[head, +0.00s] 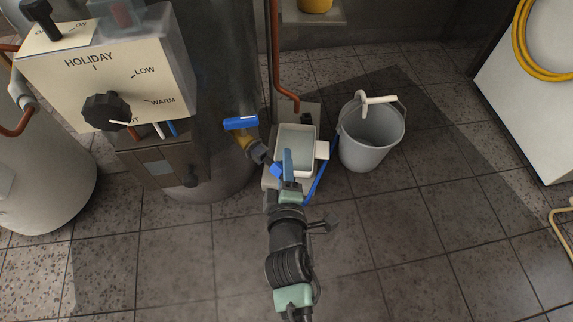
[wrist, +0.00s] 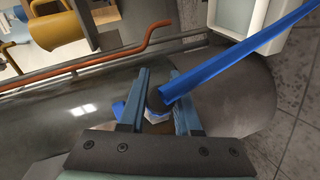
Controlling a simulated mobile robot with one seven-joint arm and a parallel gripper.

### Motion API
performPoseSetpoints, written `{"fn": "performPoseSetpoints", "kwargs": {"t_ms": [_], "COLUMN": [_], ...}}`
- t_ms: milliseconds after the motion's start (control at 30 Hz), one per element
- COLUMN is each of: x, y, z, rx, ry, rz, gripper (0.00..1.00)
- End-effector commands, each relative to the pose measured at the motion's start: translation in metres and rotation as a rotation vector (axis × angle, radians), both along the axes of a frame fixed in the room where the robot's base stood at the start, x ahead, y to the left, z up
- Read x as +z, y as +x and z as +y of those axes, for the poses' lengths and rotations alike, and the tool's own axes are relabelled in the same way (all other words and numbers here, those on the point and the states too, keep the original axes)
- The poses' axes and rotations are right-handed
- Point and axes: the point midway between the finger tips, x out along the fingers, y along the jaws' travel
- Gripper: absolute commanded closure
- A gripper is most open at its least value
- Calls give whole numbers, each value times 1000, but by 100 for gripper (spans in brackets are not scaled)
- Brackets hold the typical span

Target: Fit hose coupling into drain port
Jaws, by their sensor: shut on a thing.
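The brass drain valve (head: 245,142) with a blue lever (head: 241,122) projects from the lower side of the heater tank in the head view. A dark grey fitting (head: 260,153) sits at its end, close to my gripper's tips. My gripper (head: 279,170) is shut on the hose coupling, which shows between the fingers in the wrist view as a dark collar (wrist: 156,99) with a pale part below it. The blue hose (wrist: 235,55) runs from the collar to the upper right. The fingers hide much of the coupling, so I cannot tell whether it touches the port.
A white tub (head: 296,146) stands just beyond my gripper, with a grey bucket (head: 369,145) to its right. The grey tank (head: 215,165) and its control box (head: 110,80) are at left. A copper pipe (head: 276,60) rises behind.

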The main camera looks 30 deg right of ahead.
Motion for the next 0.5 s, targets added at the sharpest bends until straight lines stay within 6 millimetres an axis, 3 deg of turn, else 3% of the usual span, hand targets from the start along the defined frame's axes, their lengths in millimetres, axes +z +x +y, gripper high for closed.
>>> {"fn": "performPoseSetpoints", "kwargs": {"t_ms": [500], "x": [0], "y": [13], "z": [4], "rx": [1], "ry": [-1], "rz": [-1], "gripper": [100]}}
